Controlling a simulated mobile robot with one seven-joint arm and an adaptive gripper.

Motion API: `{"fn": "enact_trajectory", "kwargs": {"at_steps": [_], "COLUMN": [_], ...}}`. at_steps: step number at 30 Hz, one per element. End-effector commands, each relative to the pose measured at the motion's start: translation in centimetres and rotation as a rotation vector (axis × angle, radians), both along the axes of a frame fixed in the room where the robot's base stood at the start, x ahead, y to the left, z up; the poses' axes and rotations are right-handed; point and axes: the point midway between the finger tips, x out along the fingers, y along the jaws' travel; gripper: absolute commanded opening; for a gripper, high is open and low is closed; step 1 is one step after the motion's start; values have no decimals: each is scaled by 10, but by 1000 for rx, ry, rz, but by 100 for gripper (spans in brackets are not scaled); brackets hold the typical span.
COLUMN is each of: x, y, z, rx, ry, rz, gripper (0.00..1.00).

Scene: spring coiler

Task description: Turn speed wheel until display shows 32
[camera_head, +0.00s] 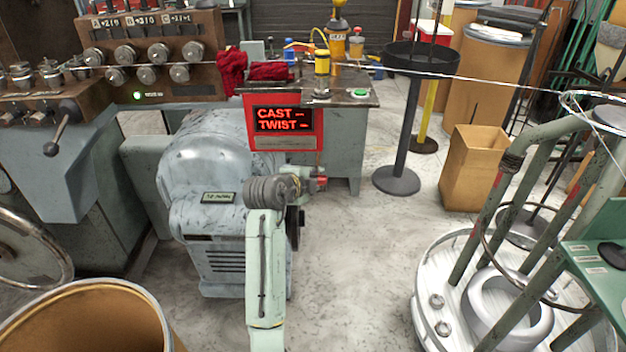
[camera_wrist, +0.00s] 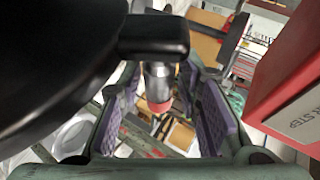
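The speed wheel is the black disc (camera_wrist: 50,60) filling the left of the wrist view. A black arm (camera_wrist: 155,35) on it carries a metal handle with a red tip (camera_wrist: 158,92). My gripper (camera_wrist: 160,112) is open, its purple-padded fingers on either side of the handle in the picture; no contact shows. In the head view a dark wheel edge (camera_head: 299,226) shows at the right side of the grey machine housing (camera_head: 225,150), partly behind my arm. A small display (camera_head: 218,198) on the housing is lit, but its number is too small to read. My gripper's fingers are not clear there.
A red-framed display (camera_head: 284,122) reading CAST and TWIST with dashes hangs above; a red box (camera_wrist: 290,90) is close on the right in the wrist view. A wire (camera_head: 400,72) runs overhead. A brown bin (camera_head: 474,167) stands right. The middle floor is clear.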

Motion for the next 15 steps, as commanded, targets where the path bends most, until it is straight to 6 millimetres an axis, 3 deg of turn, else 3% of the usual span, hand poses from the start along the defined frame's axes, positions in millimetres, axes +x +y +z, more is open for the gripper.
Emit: {"fn": "enact_trajectory", "kwargs": {"at_steps": [15], "x": [-7], "y": [4], "z": [4], "rx": [-1], "ry": [0], "rz": [0], "gripper": [40]}}
